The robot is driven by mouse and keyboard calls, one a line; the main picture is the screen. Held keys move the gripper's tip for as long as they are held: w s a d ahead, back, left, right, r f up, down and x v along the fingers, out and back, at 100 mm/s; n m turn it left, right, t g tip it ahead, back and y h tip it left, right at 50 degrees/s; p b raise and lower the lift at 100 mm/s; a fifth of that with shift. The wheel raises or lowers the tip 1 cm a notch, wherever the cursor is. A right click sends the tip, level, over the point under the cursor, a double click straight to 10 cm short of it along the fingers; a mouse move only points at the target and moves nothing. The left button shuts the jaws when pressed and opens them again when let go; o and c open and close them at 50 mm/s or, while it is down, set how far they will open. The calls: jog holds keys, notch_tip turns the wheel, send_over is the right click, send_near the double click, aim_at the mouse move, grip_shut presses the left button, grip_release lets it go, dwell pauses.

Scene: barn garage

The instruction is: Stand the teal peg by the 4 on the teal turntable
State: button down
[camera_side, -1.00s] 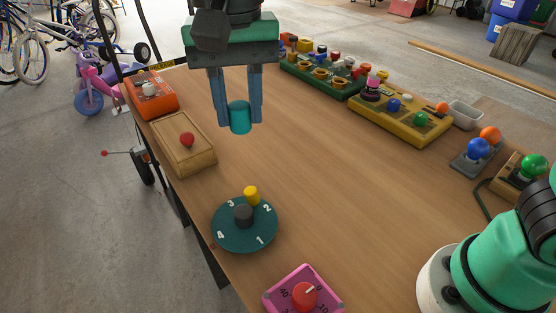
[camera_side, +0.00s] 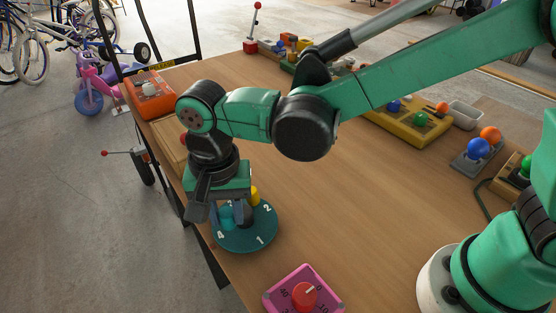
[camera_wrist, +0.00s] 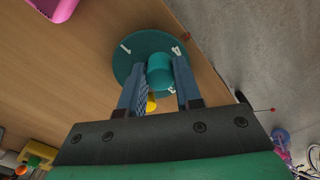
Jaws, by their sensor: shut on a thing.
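The teal turntable (camera_side: 262,236) lies flat on the wooden table, with white numerals around its top. My gripper (camera_side: 228,218) is low over its left part, pointing down. It is shut on the teal peg (camera_side: 226,216), which is upright and partly hidden by the fingers. In the wrist view the peg (camera_wrist: 160,68) sits between the fingers, just beside the 4 on the turntable (camera_wrist: 139,47). I cannot tell whether its foot touches the disc. A yellow peg (camera_side: 255,196) stands on the turntable's far side, partly hidden in the wrist view (camera_wrist: 151,103).
A pink box with a red dial (camera_side: 304,296) is near the front. A wooden box (camera_side: 170,140) and an orange box (camera_side: 150,94) line the left edge. A yellow board (camera_side: 415,128) and a blue-ball stand (camera_side: 478,150) are at right. The table's middle is clear.

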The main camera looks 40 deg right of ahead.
aim_at(230, 228)
jog(key=shift+f, duration=2.05)
jog(key=c, duration=0.6)
grip_release()
jog(key=shift+f, duration=0.15)
notch_tip(230, 228, up, 12)
jog(key=shift+r, duration=0.1)
jog(key=s+d+n+t, duration=0.1)
jog(key=d+n+t, duration=0.2)
jog(key=d, duration=0.8)
jog(key=s+d+f+n+t, duration=0.1)
jog(key=d+n+t, duration=0.2)
jog(key=d, duration=0.7)
jog(key=shift+s+d+t, duration=0.35)
jog(key=shift+d+t, duration=0.05)
jog(key=shift+t, duration=0.2)
